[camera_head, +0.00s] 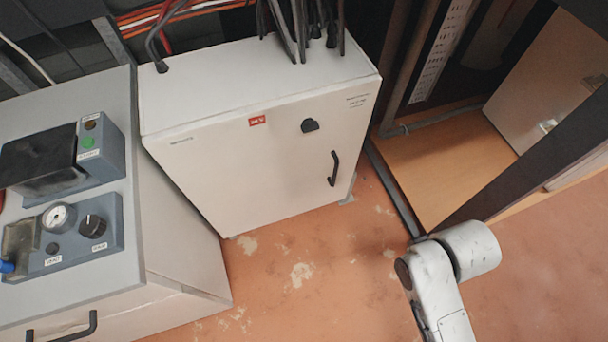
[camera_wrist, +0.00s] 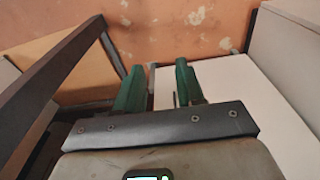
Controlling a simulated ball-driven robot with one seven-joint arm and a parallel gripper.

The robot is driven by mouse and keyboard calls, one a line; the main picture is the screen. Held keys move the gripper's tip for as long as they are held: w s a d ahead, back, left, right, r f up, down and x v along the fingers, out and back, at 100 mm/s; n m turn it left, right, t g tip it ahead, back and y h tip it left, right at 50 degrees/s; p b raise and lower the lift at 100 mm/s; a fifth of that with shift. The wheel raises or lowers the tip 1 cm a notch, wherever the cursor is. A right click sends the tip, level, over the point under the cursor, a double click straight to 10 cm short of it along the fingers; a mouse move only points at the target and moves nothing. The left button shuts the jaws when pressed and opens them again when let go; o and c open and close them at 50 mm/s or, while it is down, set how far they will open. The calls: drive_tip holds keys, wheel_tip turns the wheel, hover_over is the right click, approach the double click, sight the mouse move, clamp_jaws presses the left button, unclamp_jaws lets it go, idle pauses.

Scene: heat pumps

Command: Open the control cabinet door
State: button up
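The white control cabinet (camera_head: 262,85) stands in the middle of the head view. Its front door (camera_head: 250,165) looks closed, flush with the body. A black bar handle (camera_head: 334,168) is on the door's right side, with a black knob (camera_head: 310,126) above it to the left. In the wrist view, my gripper (camera_wrist: 158,75) has its two green fingers apart, with a gap between them. A pale panel, probably the cabinet (camera_wrist: 235,80), lies beyond and right of the fingers. A small dark piece shows between the fingers; I cannot tell whether it is the handle. The head view does not show my gripper.
A grey control unit (camera_head: 100,230) with gauge and knobs stands left of the cabinet. Black cables (camera_head: 300,25) rise from the cabinet top. A dark frame post (camera_head: 545,155) and wooden base (camera_head: 455,170) are at right. Worn orange floor (camera_head: 310,280) is open in front.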

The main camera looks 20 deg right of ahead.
drive_tip(key=w+a+f+n+t+y+b, duration=0.2)
drive_tip(key=w+a+f+t+b, duration=0.2)
drive_tip(key=w+f, duration=0.55)
drive_tip(key=m+t+h+b, duration=0.4)
drive_tip(key=t+h+b, duration=0.1)
drive_tip(key=t+b, duration=0.75)
approach(336, 171)
drive_tip(key=w+b, duration=0.1)
drive_tip(key=w, duration=0.2)
drive_tip(key=w+d, duration=0.1)
drive_tip(key=w, duration=0.3)
drive_tip(key=w+d+b, duration=0.1)
drive_tip(key=w, duration=0.2)
drive_tip(key=shift+w+b, duration=0.3)
clamp_jaws()
